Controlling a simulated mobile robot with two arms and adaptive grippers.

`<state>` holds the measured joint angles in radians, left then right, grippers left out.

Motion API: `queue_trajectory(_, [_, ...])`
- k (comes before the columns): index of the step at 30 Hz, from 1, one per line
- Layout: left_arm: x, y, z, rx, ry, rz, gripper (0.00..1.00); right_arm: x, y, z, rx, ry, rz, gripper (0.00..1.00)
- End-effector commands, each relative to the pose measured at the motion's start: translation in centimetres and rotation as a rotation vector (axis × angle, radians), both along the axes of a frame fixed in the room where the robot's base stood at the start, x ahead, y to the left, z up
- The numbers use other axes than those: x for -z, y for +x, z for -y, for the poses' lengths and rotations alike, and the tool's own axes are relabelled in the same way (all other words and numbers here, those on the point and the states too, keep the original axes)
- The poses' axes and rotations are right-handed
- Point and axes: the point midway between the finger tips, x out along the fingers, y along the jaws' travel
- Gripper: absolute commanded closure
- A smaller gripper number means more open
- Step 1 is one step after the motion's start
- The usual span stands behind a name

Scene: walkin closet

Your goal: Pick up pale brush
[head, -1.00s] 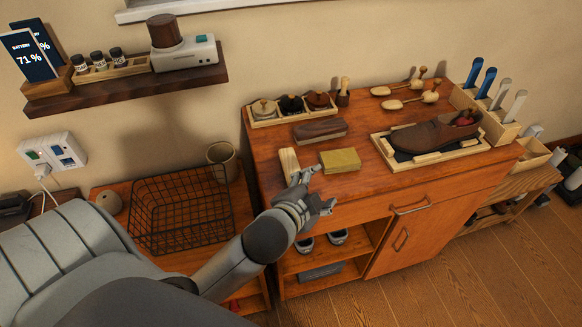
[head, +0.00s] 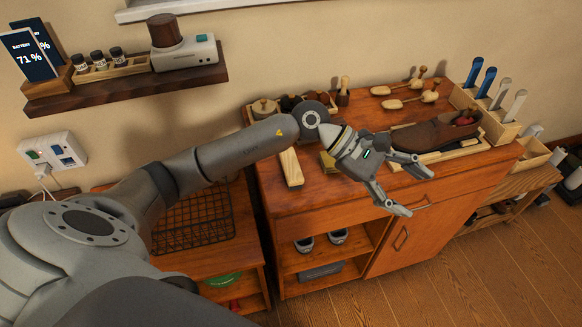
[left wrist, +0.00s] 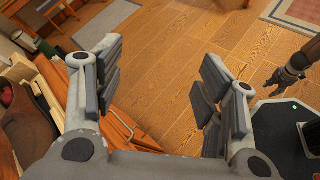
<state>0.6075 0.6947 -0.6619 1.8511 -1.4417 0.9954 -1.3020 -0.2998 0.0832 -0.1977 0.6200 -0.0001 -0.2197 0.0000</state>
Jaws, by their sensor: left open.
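The pale brush (head: 291,167) appears as a light wooden block lying on the left front of the orange-brown cabinet top (head: 325,197). My left gripper (head: 415,191) is open and empty, to the right of the pale brush and out over the cabinet's front edge. In the left wrist view its two fingers (left wrist: 162,75) are spread above the wooden floor, and the brush is not visible there. My left forearm passes behind the brush and hides the dark brush. My right gripper (left wrist: 289,76) shows small and dark at the right of the left wrist view; its jaws are unclear.
A brown shoe (head: 437,136) sits on a tray to the right. A yellowish block (head: 328,162) is partly hidden by my left wrist. A black wire basket (head: 195,222) stands on the lower unit at left. Wooden shoe trees (head: 410,101) lie at the back.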

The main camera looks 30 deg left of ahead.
Motion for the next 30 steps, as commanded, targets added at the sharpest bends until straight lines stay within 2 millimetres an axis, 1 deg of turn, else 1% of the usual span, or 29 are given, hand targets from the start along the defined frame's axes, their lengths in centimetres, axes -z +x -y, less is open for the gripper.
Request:
queue_trajectory(1, [1.4, 0.8, -2.3, 0.044, 0.145, 0.058, 0.36, 0.0, 0.0, 0.0, 0.000, 0.000, 0.000, 0.60])
queue_trajectory(2, [2.3, 1.1, -3.8, 0.074, 0.231, 0.084, 0.36, 0.0, 0.0, 0.0, 0.000, 0.000, 0.000, 0.60])
queue_trajectory(3, [3.3, 1.5, -6.0, 0.111, 0.342, 0.113, 0.36, 0.0, 0.0, 0.0, 0.000, 0.000, 0.000, 0.60])
queue_trajectory(5, [4.5, 2.1, -9.6, 0.165, 0.507, 0.142, 0.36, 0.0, 0.0, 0.0, 0.000, 0.000, 0.000, 0.60])
queue_trajectory(6, [4.9, 2.4, -12.1, 0.197, 0.610, 0.152, 0.36, 0.0, 0.0, 0.0, 0.000, 0.001, 0.000, 0.60])
queue_trajectory(8, [5.3, 2.8, -15.8, 0.241, 0.750, 0.154, 0.36, 0.0, 0.0, 0.0, 0.000, 0.001, 0.000, 0.60])
queue_trajectory(9, [5.2, 3.0, -18.1, 0.266, 0.832, 0.148, 0.36, 0.0, 0.0, -0.1, -0.001, 0.001, 0.000, 0.60])
queue_trajectory(12, [4.7, 3.0, -22.9, 0.314, 0.992, 0.119, 0.36, 0.0, 0.0, -0.1, -0.001, 0.002, 0.000, 0.60])
queue_trajectory(15, [4.0, 2.8, -26.1, 0.346, 1.092, 0.088, 0.36, 0.0, 0.0, -0.3, -0.001, 0.004, -0.001, 0.60])
queue_trajectory(18, [3.8, 2.6, -27.7, 0.361, 1.141, 0.065, 0.36, -0.1, 0.0, -0.5, -0.002, 0.006, 0.000, 0.60])
queue_trajectory(20, [4.3, 2.5, -28.0, 0.367, 1.151, 0.058, 0.36, -0.3, 0.0, -0.6, -0.002, 0.007, -0.001, 0.60])
queue_trajectory(27, [8.0, 2.5, -28.0, 0.368, 1.150, 0.056, 0.36, -1.1, 0.0, -0.7, -0.002, 0.008, -0.001, 0.60])
queue_trajectory(30, [8.9, 2.5, -28.0, 0.367, 1.151, 0.059, 0.36, -1.2, 0.0, -0.6, -0.002, 0.008, -0.001, 0.60])
